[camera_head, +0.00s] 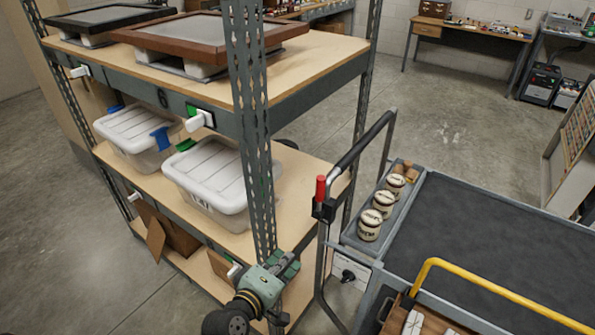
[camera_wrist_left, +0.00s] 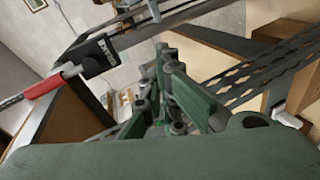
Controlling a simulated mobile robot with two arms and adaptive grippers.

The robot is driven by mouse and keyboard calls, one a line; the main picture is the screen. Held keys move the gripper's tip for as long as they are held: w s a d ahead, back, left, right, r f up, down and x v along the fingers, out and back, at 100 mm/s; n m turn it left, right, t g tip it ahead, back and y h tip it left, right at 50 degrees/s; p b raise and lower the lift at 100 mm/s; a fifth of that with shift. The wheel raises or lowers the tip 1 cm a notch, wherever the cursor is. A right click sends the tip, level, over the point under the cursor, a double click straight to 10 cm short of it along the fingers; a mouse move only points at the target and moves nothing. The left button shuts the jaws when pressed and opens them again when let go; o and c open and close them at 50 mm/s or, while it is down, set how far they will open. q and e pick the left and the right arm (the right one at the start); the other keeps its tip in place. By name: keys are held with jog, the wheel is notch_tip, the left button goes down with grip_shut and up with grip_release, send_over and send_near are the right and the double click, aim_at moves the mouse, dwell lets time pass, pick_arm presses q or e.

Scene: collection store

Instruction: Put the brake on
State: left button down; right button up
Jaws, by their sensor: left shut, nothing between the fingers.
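The brake is a lever with a red grip (camera_head: 320,188) on a black block (camera_head: 324,209), fixed to the upright of the cart's handle (camera_head: 352,150). In the head view the red grip points up. In the left wrist view the red grip (camera_wrist_left: 42,86) and the black block (camera_wrist_left: 98,55) with white lettering show at upper left. My left gripper (camera_head: 286,264) is green, shut and empty. It is below and left of the lever, in front of the shelf post and apart from the lever. My right gripper is not in view.
The metal rack post (camera_head: 255,130) stands close beside my left gripper. Shelves hold white-lidded bins (camera_head: 212,175) and framed pieces (camera_head: 205,38). Open floor lies behind.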

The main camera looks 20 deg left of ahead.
aim_at(320, 196)
pick_arm(q)
notch_tip(320, 196, up, 18)
jog(key=a+n+t+p, duration=0.1)
jog(key=n+t, duration=0.2)
jog(key=shift+w+a, duration=0.15)
jog(key=shift+a, duration=0.25)
jog(key=shift+r, duration=0.1)
jog(key=w+d+p, duration=0.1)
jog(key=w+p, duration=0.2)
jog(key=w, duration=0.7)
jog(key=shift+d, duration=0.15)
